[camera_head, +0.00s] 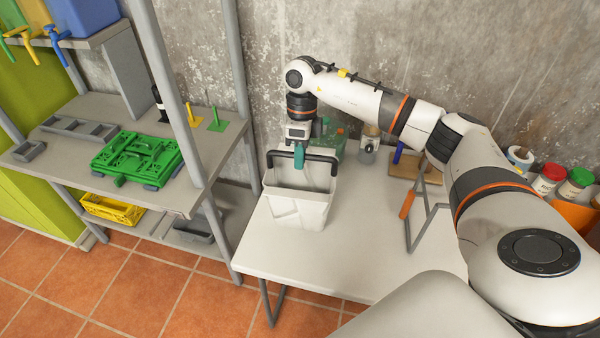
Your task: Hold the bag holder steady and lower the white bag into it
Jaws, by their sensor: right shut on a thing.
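The white bag (299,207) with a dark handle is at the left part of the white table. My right gripper (299,158), with teal fingers, comes down over its open top and is shut on the dark handle. The bag looks upright. I cannot tell whether its bottom touches the table. No bag holder can be made out with certainty; a thin grey metal frame (411,240) stands at the right of the table, partly behind my arm. My left gripper is not in view.
Bottles (328,134), a jar (368,145) and a wooden block with tools (411,169) stand along the wall. An orange handle (407,204) is near the grey frame. A grey shelf (198,183) stands close on the left. The table's front middle is clear.

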